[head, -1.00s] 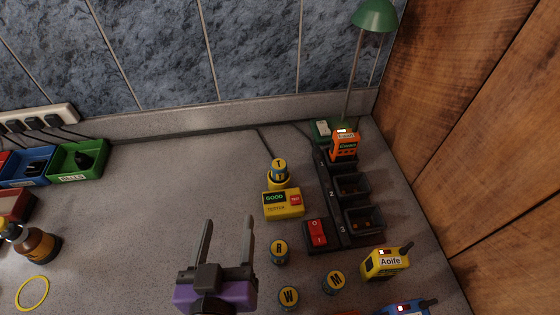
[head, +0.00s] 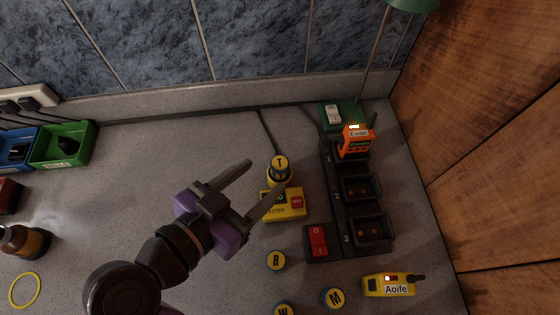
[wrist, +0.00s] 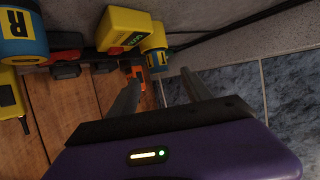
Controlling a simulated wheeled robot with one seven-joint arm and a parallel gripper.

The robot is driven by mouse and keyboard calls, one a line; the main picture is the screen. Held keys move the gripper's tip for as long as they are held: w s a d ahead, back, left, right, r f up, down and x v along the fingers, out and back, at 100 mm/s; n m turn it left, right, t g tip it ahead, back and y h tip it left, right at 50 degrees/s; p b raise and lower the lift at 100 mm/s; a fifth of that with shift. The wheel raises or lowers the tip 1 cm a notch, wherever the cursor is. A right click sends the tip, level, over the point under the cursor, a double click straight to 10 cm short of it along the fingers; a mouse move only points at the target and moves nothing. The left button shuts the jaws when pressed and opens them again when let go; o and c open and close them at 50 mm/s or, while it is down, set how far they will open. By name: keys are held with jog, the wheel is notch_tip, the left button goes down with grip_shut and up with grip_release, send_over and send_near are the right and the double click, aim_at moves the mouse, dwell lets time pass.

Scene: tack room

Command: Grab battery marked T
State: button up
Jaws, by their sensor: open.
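The battery marked T (head: 280,164) has a yellow top and stands upright at the back of the yellow tester (head: 293,205). My gripper (head: 266,175) is open and empty, with its fingers pointing toward the battery from the left. The lower finger passes in front of part of the tester and its display. In the wrist view, a blue and yellow battery (wrist: 154,45) beside the yellow tester (wrist: 128,27) lies beyond my fingertips; its letter is not readable there.
Batteries marked R (head: 276,261), M (head: 333,298) and W (head: 283,310) stand in front. A black charger (head: 345,215) with an orange radio (head: 355,143) and a yellow radio (head: 390,285) are at right. A green lamp (head: 365,60) stands at the back.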

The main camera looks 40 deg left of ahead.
aim_at(276, 168)
jog(key=shift+p+x, duration=0.65)
jog(key=shift+x, duration=1.65)
jog(key=shift+d, duration=0.15)
grip_shut()
